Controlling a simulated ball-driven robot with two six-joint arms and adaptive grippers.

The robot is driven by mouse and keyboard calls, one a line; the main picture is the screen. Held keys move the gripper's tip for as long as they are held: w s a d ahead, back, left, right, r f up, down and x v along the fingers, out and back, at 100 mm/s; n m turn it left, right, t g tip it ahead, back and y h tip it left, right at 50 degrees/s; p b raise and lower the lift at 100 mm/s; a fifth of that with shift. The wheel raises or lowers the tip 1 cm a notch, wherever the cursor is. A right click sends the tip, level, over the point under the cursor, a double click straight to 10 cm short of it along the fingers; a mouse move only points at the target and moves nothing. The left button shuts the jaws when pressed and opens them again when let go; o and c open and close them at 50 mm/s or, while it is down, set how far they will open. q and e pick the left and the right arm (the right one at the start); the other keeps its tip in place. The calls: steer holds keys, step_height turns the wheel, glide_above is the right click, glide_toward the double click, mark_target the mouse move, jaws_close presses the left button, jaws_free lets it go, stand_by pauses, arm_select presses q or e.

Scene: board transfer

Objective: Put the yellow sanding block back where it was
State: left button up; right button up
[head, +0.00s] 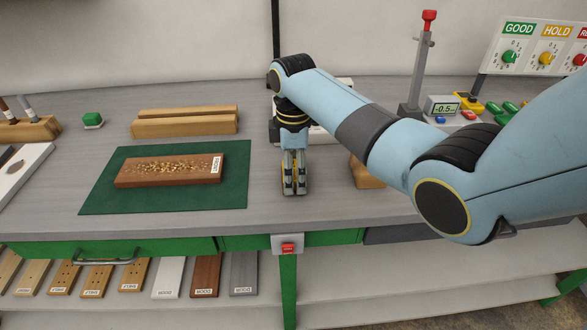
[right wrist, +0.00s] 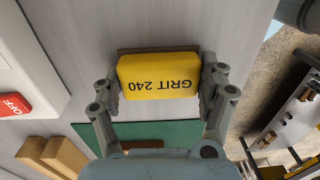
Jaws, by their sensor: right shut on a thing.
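The yellow sanding block (right wrist: 160,77), marked GRIT 240, is held between the two fingers of my right gripper (right wrist: 160,85) in the right wrist view. A thin brown strip shows along its far side. In the head view my right gripper (head: 294,186) points down over the grey bench, right of the green mat, and its fingers hide most of the block. I cannot tell whether the block touches the bench. A brown board (head: 135,176) with crumbs on top lies on the green mat (head: 105,200). My left gripper is not in view.
A tan wooden piece (head: 367,175) is partly hidden by my right arm. A stand with a red knob (head: 429,20) and a small display (head: 443,105) are at the right.

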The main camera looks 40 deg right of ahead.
mark_target(294, 169)
steer(key=o, duration=1)
steer(key=shift+o, duration=0.2)
step_height(294, 169, up, 12)
steer(key=shift+w, duration=0.15)
steer(key=shift+d, duration=0.1)
